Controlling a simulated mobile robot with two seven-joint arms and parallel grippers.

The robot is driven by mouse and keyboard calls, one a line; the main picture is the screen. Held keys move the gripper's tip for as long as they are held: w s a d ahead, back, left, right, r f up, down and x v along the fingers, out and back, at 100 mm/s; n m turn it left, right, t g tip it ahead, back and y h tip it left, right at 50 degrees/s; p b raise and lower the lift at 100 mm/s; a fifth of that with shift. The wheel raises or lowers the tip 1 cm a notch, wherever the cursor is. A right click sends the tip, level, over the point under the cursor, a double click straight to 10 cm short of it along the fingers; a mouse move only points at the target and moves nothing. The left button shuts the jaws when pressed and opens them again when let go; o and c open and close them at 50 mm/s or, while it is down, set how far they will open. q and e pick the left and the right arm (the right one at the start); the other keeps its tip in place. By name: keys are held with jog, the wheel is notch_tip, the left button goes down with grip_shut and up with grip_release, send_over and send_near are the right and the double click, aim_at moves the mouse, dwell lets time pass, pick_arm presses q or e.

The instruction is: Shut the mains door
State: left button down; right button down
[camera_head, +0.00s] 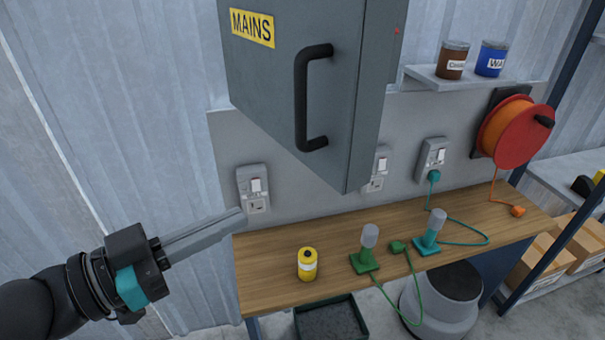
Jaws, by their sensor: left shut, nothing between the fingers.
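The grey mains door (270,85) hangs at the top centre of the head view, with a yellow MAINS label (252,27) and a black bar handle (303,100). Its top is cut off by the picture edge, and I cannot tell how far it stands open. My left gripper (242,214) comes in from the lower left. Its fingers are shut and empty, pointing right, below and left of the door and apart from the handle. The tips appear just in front of the left wall socket. My right gripper is not in view.
Wall sockets (253,190) sit behind. An orange cable reel (515,132) and shelf (440,78) are right.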

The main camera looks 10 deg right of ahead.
aim_at(339, 175)
pick_arm(q)
jog(key=shift+g, duration=0.3)
jog(key=p+x, duration=0.1)
jog(key=x, duration=0.3)
jog(key=s+r+p+x, duration=0.1)
jog(key=x, duration=0.3)
jog(key=p+x, duration=0.1)
jog(key=x, duration=0.3)
jog(key=shift+s+d+r, duration=0.25)
jog(key=shift+d+r, duration=0.1)
jog(key=shift+d, duration=0.15)
jog(key=shift+w+d+f, duration=0.1)
jog(key=shift+w+d, duration=0.1)
jog(key=shift+d, duration=0.2)
jog(key=shift+d, duration=0.1)
